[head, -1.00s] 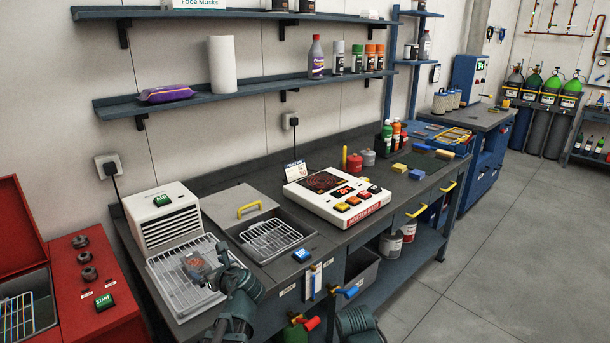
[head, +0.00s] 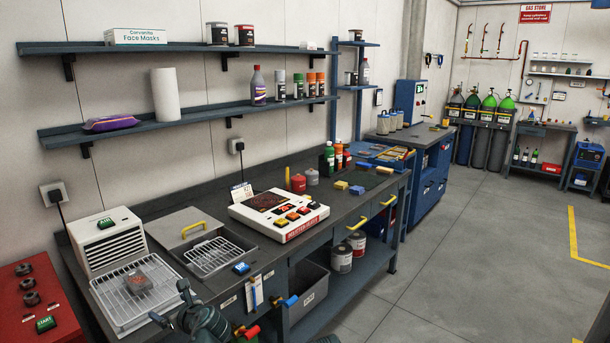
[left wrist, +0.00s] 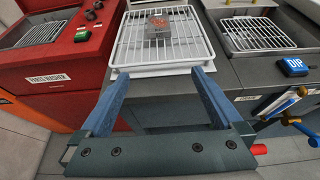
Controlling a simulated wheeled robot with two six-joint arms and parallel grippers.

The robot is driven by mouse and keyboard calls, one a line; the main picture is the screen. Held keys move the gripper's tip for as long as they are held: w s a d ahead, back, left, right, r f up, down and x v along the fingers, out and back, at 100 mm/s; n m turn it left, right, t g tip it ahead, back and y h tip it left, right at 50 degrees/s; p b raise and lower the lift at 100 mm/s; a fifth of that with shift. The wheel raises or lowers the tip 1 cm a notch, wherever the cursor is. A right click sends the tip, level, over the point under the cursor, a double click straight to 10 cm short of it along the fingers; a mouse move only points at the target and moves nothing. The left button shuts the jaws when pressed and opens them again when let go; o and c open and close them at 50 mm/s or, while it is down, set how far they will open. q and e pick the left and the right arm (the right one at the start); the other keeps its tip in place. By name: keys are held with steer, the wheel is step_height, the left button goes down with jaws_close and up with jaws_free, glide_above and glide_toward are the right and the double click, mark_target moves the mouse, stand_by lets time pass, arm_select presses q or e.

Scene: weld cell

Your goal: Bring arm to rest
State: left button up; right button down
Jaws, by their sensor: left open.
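My left gripper (head: 172,305) is at the bottom of the head view, just in front of the white wire rack tray (head: 100,283). Its two blue fingers stand wide apart with nothing between them in the left wrist view (left wrist: 159,88). A small grey block with reddish marks on top (head: 137,281) sits on the rack. The block also shows in the left wrist view (left wrist: 158,25), beyond the fingertips and apart from them. My right gripper is not in view.
A red parts washer (left wrist: 50,62) stands left of the rack. A sunken basin with a wire rack (head: 212,256), a blue DIP button (head: 241,268) and a white hot plate (head: 278,214) lie to the right. Coloured valve handles (head: 288,300) jut from the bench front. Open floor lies at right.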

arm_select(q)
steer(key=s+d+f+n+g+h, duration=0.3)
steer(key=s+d+n, duration=0.4)
steer(key=d, duration=0.2)
steer(key=s+d+f+n+g+h+p, duration=0.1)
steer(key=s+d+f+n+g+h, duration=0.2)
steer(key=s+d+n, duration=0.3)
steer(key=s+d+f+n+g+h+p, duration=0.1)
steer(key=s+d+f+n+g+h, duration=0.2)
steer(key=d, duration=1.1)
steer(key=s+f+n, duration=0.2)
steer(key=s+n, duration=0.2)
steer(key=n, duration=0.2)
steer(key=shift+s+d, duration=0.25)
steer(key=shift+s, duration=0.1)
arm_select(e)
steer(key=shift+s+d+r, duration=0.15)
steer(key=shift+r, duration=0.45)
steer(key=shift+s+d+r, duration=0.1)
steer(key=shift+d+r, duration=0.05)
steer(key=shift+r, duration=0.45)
